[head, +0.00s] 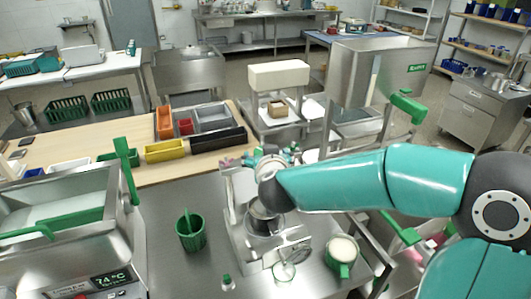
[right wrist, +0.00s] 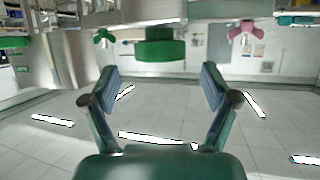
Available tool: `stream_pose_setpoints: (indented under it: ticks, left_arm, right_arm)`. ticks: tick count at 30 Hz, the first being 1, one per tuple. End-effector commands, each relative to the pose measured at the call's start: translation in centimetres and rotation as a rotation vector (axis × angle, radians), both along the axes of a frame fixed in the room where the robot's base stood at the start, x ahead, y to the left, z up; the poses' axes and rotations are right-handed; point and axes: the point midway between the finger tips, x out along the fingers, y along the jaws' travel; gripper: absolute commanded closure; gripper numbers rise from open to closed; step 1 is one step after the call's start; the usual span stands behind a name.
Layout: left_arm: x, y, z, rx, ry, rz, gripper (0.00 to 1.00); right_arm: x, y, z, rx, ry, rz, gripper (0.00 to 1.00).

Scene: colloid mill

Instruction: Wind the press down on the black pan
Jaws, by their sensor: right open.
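The metal press (head: 242,222) stands on the steel table in the middle of the head view. The black pan (head: 262,224) shows as a dark round shape low inside its frame, partly hidden by my right wrist. My right arm comes in from the right, and its gripper is over the press top, mostly hidden in the head view. In the right wrist view my right gripper (right wrist: 160,84) is open and empty, with its fingers wide apart. A round green piece (right wrist: 160,45) is seen beyond and between the fingertips; I cannot tell whether they touch it. My left gripper is not in view.
A green cup (head: 191,232) stands left of the press, and a green-handled mug (head: 341,254) and a clear glass (head: 284,270) stand right and in front. A small green-capped bottle (head: 227,282) is near the front. A steel machine (head: 70,215) fills the left.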

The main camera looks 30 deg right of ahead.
Motion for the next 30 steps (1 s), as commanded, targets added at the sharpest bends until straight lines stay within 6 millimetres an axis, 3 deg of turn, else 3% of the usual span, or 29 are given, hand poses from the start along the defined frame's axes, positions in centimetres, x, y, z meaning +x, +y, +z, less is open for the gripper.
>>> stream_pose_setpoints:
  ticks: [6,13,22,25,28,30]
  left_arm:
    - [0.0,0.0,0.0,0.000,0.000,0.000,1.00]
    - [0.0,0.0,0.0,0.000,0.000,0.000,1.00]
    - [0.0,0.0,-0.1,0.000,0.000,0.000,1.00]
    - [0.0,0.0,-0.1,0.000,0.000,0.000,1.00]
    - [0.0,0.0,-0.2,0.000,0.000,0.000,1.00]
    - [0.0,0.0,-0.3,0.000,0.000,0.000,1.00]
  right_arm:
    - [-3.6,2.1,1.8,0.000,-0.004,0.002,0.14]
    - [-5.7,3.1,2.7,-0.001,-0.002,-0.001,0.14]
    - [-6.0,3.2,2.7,-0.002,0.000,-0.001,0.14]
    - [-5.9,3.2,2.6,-0.001,0.002,0.000,0.27]
    - [-5.4,3.6,1.4,-0.002,0.016,0.017,0.27]
    - [-4.5,4.4,-0.5,-0.001,0.037,0.048,0.27]
